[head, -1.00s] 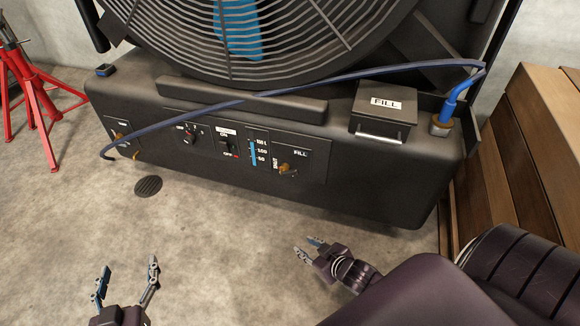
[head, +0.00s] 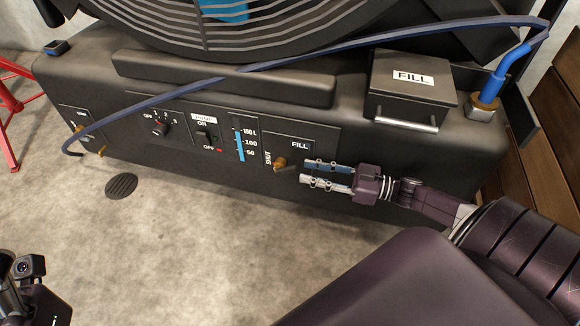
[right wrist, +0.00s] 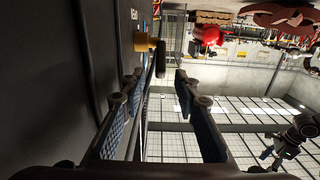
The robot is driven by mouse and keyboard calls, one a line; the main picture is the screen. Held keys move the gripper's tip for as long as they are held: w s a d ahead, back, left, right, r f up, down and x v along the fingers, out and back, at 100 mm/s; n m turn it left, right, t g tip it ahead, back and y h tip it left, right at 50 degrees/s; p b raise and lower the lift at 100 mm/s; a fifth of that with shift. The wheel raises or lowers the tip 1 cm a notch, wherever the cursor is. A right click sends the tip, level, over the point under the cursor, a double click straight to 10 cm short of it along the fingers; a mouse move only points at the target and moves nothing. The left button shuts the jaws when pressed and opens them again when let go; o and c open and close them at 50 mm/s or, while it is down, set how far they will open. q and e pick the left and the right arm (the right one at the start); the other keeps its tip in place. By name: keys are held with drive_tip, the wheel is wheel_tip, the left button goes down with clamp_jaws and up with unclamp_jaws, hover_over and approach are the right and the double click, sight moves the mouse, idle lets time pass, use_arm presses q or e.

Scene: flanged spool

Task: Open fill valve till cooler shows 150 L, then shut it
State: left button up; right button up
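The fill valve (head: 280,163) is a small brass fitting with a dark lever, on the panel under the FILL label and right of the word SHUT. Its lever points right toward my right gripper. My right gripper (head: 305,173) is open and empty, fingertips just right of the lever. In the right wrist view the lever (right wrist: 160,60) lies ahead, in line with the gap between the fingers. The cooler gauge (head: 240,146) shows a blue column beside marks 50, 100 and 150 L; its exact level is unclear. My left arm shows at the lower left, its fingers unseen.
The pump switch (head: 207,136) and a rotary knob (head: 161,129) sit left of the gauge. A FILL box (head: 410,85) with a handle stands on top. A blue hose (head: 300,62) crosses the cooler. Floor in front is clear except a drain (head: 121,186).

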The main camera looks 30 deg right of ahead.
sight(299, 170)
drive_tip(key=b+x, duration=0.1)
drive_tip(key=x, duration=0.5)
drive_tip(key=shift+w+a+b, duration=0.1)
drive_tip(key=shift+w+b, duration=0.05)
drive_tip(key=shift+b, duration=0.2)
drive_tip(key=shift+c, duration=0.3)
clamp_jaws()
